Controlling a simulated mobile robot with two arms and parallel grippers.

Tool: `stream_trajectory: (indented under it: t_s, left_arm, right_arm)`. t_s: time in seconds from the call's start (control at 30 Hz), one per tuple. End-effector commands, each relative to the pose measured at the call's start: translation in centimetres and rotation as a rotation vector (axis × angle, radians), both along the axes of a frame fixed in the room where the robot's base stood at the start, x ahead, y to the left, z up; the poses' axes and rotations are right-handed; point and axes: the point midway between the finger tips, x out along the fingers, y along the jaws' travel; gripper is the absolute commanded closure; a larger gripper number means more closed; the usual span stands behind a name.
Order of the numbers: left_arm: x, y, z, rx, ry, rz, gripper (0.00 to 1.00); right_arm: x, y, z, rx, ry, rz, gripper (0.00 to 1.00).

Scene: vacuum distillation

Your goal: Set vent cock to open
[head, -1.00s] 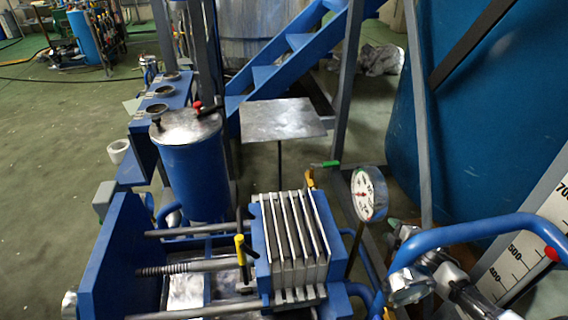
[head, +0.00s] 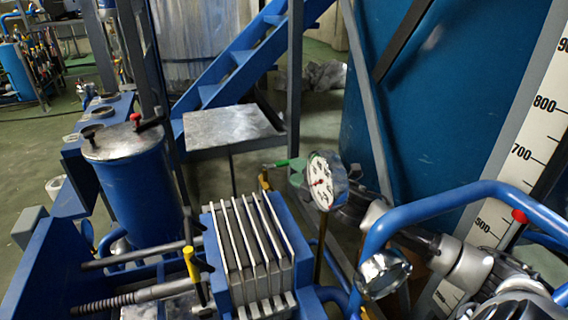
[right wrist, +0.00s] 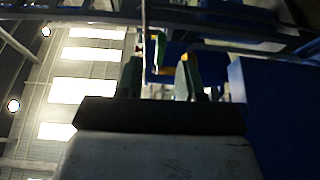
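A small cock with a green lever (head: 276,164) and a yellowish body (head: 265,181) stands behind the filter plates, left of the dial gauge. No label shows whether it is the vent cock. My right gripper (head: 298,173) comes in from the right behind the gauge, its greenish fingers close to the right of the green lever; contact cannot be made out. In the right wrist view the two fingers (right wrist: 160,75) stand apart, with blue and yellow parts beyond the gap. A yellow-handled lever (head: 191,264) and a red-knobbed lever (head: 136,118) also show. My left gripper is out of view.
The dial gauge (head: 326,182) stands in front of my right gripper. The plate stack (head: 250,245) is below left, a blue pot (head: 140,190) further left. A blue bent pipe (head: 450,200) crosses the right side. A metal tabletop (head: 232,127) lies behind.

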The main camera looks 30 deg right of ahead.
Motion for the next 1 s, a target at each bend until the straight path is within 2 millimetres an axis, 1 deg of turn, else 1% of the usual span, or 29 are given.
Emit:
stream_trajectory:
  t_s: [0.03,0.2,0.4,0.6,0.8,0.87,1.0]
  left_arm:
    - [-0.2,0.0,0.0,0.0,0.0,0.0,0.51]
    - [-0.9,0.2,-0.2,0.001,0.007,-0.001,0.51]
    - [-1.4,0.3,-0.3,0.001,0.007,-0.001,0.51]
    - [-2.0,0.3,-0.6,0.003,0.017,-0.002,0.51]
    - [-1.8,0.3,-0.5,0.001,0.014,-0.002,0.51]
    - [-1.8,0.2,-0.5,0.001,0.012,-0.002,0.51]
    - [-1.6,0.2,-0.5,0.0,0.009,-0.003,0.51]
  right_arm:
    - [0.8,0.1,0.2,0.003,-0.002,-0.002,0.63]
    - [3.0,0.4,0.2,0.001,-0.003,-0.001,0.63]
    - [4.7,0.7,0.0,0.003,0.0,-0.002,0.63]
    - [5.2,0.8,-0.1,0.002,0.001,-0.001,0.63]
    - [5.2,0.8,-0.1,0.002,0.001,-0.001,0.63]
    - [5.2,0.8,-0.1,0.002,0.001,-0.001,0.72]
    - [5.2,0.8,-0.1,0.002,0.001,-0.001,0.93]
